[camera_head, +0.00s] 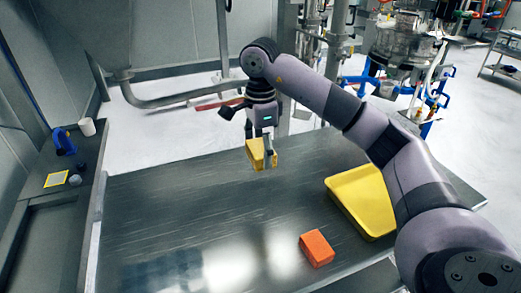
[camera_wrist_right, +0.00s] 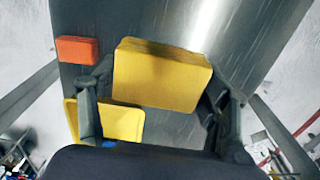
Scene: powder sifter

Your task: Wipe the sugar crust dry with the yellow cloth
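The yellow cloth (camera_head: 256,153) looks like a thick folded block. My right gripper (camera_head: 267,150) is shut on it and appears to hold it above the steel table, near the far edge. In the right wrist view the cloth (camera_wrist_right: 162,75) sits between the two fingers (camera_wrist_right: 157,98). The steel table (camera_head: 170,215) has pale bright patches towards its front. I cannot tell whether these are sugar crust or reflections. My left gripper is not in view.
A yellow tray (camera_head: 340,208) lies on the table at the right, partly behind my right arm. An orange block (camera_head: 316,248) lies near the front edge. A side bench at the left holds a blue item (camera_head: 63,142) and a white cup (camera_head: 87,126). The table's left part is clear.

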